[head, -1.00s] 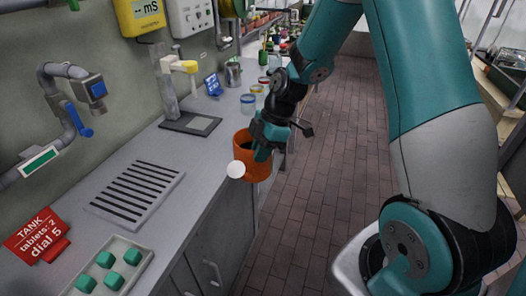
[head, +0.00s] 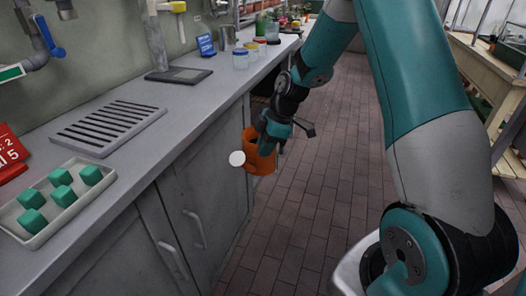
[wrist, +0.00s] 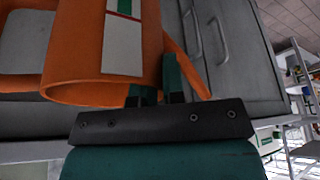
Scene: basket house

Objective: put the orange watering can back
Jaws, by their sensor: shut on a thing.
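The orange watering can (head: 262,163) hangs in the air in front of the grey cabinet doors, below the level of the counter top. Its pale round spout end (head: 237,158) points left in the head view. My gripper (head: 272,140) is shut on the can and holds it out over the aisle. In the wrist view the can's orange body (wrist: 95,60) fills the upper left, with a white label on its side. My gripper's fingers (wrist: 155,90) show beside the can's body, where an orange handle strip shows. The exact grip point is partly hidden.
The grey counter (head: 170,115) runs along the left, with a drain grate (head: 108,128), a tray (head: 22,222) of green cubes and several jars. Cabinet doors (head: 205,190) lie below. The brick floor (head: 320,190) is clear. A wooden bench (head: 480,75) stands at right.

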